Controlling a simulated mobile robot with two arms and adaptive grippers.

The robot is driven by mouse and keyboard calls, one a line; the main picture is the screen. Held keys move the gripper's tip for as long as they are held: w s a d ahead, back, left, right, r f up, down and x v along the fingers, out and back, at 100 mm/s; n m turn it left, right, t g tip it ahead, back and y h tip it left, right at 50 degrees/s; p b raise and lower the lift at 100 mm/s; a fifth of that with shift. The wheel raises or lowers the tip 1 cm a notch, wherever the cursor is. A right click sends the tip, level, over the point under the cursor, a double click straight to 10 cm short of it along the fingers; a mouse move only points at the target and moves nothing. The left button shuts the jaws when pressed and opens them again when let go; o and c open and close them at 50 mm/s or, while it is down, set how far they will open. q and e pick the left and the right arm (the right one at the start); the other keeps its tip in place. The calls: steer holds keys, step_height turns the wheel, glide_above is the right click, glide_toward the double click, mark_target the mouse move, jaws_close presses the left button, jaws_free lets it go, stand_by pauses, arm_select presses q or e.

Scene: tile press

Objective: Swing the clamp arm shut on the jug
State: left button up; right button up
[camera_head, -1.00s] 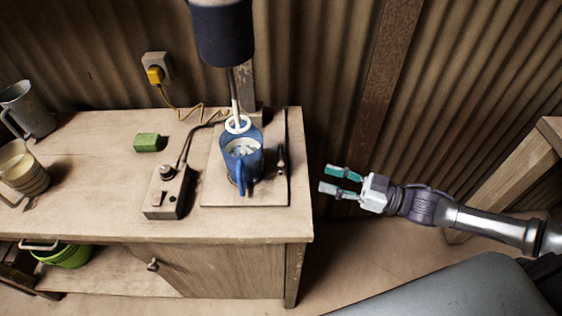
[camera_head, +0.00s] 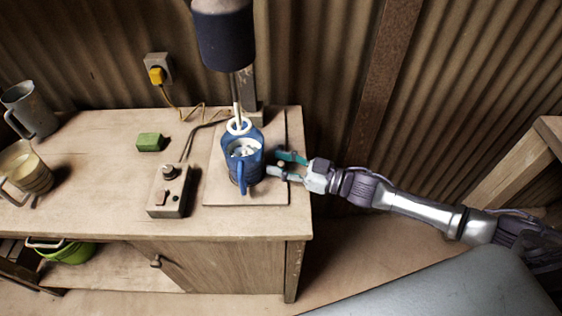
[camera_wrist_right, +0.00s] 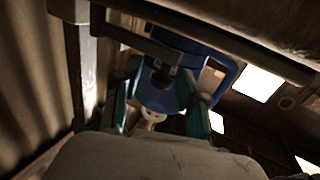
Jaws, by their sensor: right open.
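The blue jug (camera_head: 238,170) stands upright on the square board under the mixer, its handle toward the front, with pale lumps inside. It also shows in the right wrist view (camera_wrist_right: 158,98). My right gripper (camera_head: 278,164) is open at the jug's right side, over the board's right part. In the right wrist view, a dark knob-like part (camera_wrist_right: 162,77), apparently of the clamp arm, shows between the teal fingers (camera_wrist_right: 162,106); I see no grip on it. In the head view the gripper hides the clamp arm. My left gripper is out of view.
The mixer (camera_head: 224,35) hangs above the jug on a post. A control box (camera_head: 170,192) with a cable and a green block (camera_head: 150,142) lie left of the board (camera_head: 222,196). Mugs stand at the far left. The bench's right edge is near my right gripper.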

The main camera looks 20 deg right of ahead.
jaws_close()
steer(key=shift+a+r+m+t+h+p, duration=0.15)
steer(key=shift+a+m+t+h+p, duration=0.25)
steer(key=shift+p, duration=0.1)
steer(key=shift+w+t, duration=0.1)
steer(key=shift+t, duration=0.2)
jaws_free()
